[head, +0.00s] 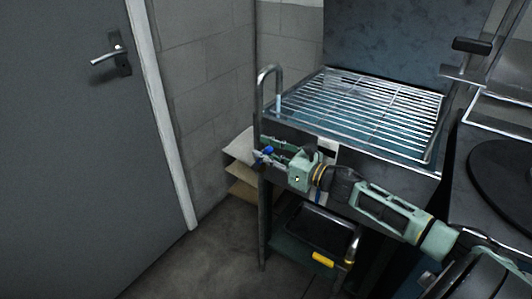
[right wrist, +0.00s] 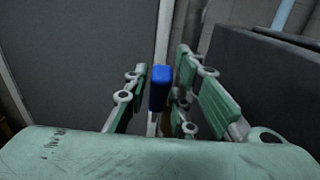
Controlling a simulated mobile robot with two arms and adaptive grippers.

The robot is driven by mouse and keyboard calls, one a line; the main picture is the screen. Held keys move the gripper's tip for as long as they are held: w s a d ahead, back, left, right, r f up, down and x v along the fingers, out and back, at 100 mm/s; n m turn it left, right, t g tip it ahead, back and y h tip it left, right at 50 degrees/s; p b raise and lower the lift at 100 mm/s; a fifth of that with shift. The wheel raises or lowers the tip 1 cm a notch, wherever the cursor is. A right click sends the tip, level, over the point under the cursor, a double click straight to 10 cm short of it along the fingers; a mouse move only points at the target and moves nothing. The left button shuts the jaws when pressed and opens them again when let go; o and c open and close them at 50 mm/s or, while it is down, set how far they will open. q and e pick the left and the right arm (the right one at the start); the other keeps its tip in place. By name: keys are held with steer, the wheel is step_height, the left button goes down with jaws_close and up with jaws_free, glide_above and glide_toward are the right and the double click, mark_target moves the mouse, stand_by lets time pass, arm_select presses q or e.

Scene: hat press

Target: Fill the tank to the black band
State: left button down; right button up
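The tank (head: 350,146) is a dark metal basin with a wire rack (head: 355,103) over its top. I cannot make out a black band or a water level. A curved metal spout (head: 269,72) rises at its left corner. A blue tap handle (head: 268,150) sits at the tank's front left, below the spout. My right gripper (head: 272,152) is at this handle. In the right wrist view the blue handle (right wrist: 160,88) stands between the spread fingers, with gaps beside it. My left gripper is out of view.
Below the tank are a dark panel (head: 315,228) and a yellow handle (head: 323,259) on a pipe. A grey door (head: 70,170) stands at left. Flat brown stacked pieces (head: 240,170) lie by the wall. A black round plate (head: 508,172) is at right.

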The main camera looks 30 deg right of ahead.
steer(key=shift+c, duration=0.2)
jaws_close()
steer(key=shift+f, duration=0.1)
